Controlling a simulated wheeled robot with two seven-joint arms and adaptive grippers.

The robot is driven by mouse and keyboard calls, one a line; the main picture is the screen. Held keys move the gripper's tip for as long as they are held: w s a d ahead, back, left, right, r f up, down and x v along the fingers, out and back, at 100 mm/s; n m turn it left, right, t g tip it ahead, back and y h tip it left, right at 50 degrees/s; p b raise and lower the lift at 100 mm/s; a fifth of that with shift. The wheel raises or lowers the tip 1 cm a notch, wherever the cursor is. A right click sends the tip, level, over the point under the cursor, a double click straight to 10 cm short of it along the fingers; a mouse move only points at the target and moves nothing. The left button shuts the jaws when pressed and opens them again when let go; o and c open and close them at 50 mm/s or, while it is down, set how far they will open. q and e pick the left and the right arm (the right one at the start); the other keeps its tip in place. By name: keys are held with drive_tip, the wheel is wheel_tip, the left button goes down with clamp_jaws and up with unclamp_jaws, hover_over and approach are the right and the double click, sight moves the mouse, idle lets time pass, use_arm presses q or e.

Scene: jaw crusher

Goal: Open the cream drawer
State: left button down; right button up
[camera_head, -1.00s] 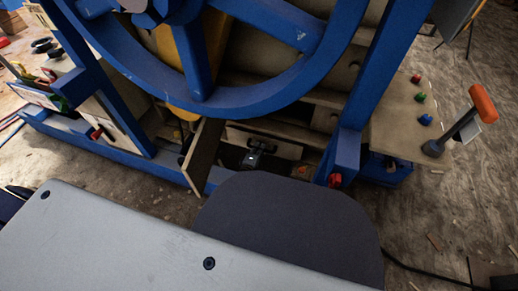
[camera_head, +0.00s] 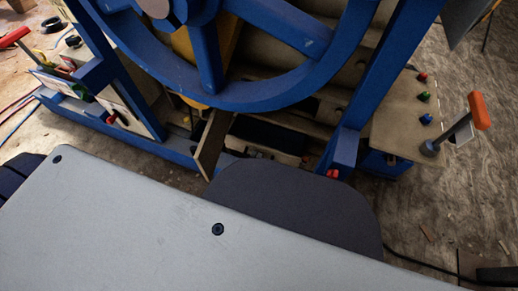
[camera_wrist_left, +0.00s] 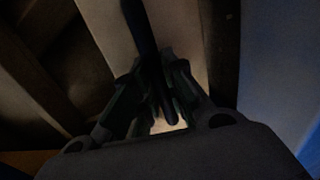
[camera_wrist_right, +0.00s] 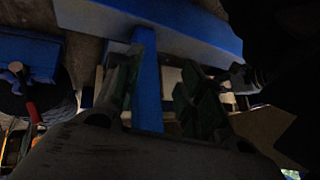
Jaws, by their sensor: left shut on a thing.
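The cream drawer (camera_wrist_left: 108,35) shows in the left wrist view as a pale panel behind a dark bar-like handle (camera_wrist_left: 139,22). My left gripper (camera_wrist_left: 166,108) is shut on this handle, its fingers on both sides of it. In the head view, a dark gap shows low in the crusher, under the blue wheel. A cream strip (camera_head: 291,157) lies in front of it, and my own dark base hides most of what is nearer. My right gripper (camera_wrist_right: 158,85) is open and empty. A blue beam (camera_wrist_right: 148,80) shows beyond and between its fingers.
The blue wheel (camera_head: 265,98) and the blue frame post (camera_head: 375,80) stand around the low opening. A slanted wooden board (camera_head: 212,143) stands left of it. A red knob (camera_head: 332,173) and an orange-tipped lever (camera_head: 480,110) are to the right.

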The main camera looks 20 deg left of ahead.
use_arm(q)
drive_tip(key=f+p+v, duration=0.3)
drive_tip(key=p+v, duration=0.1)
drive_tip(key=v, duration=1.1)
drive_tip(key=shift+s, duration=0.25)
use_arm(e)
wheel_tip(320, 180, up, 10)
drive_tip(key=d+n+g+h, duration=0.1)
drive_tip(key=d+g, duration=0.1)
drive_tip(key=shift+s+d, duration=0.15)
drive_tip(key=shift+s, duration=0.1)
use_arm(q)
drive_tip(key=c, duration=1.5)
unclamp_jaws()
drive_tip(key=shift+o, duration=0.2)
use_arm(e)
drive_tip(key=shift+f, duration=0.1)
use_arm(q)
drive_tip(key=v, duration=0.7)
drive_tip(key=shift+s, duration=0.25)
drive_tip(key=shift+s+f, duration=0.1)
drive_tip(key=shift+s, duration=0.05)
use_arm(e)
drive_tip(key=shift+s, duration=0.15)
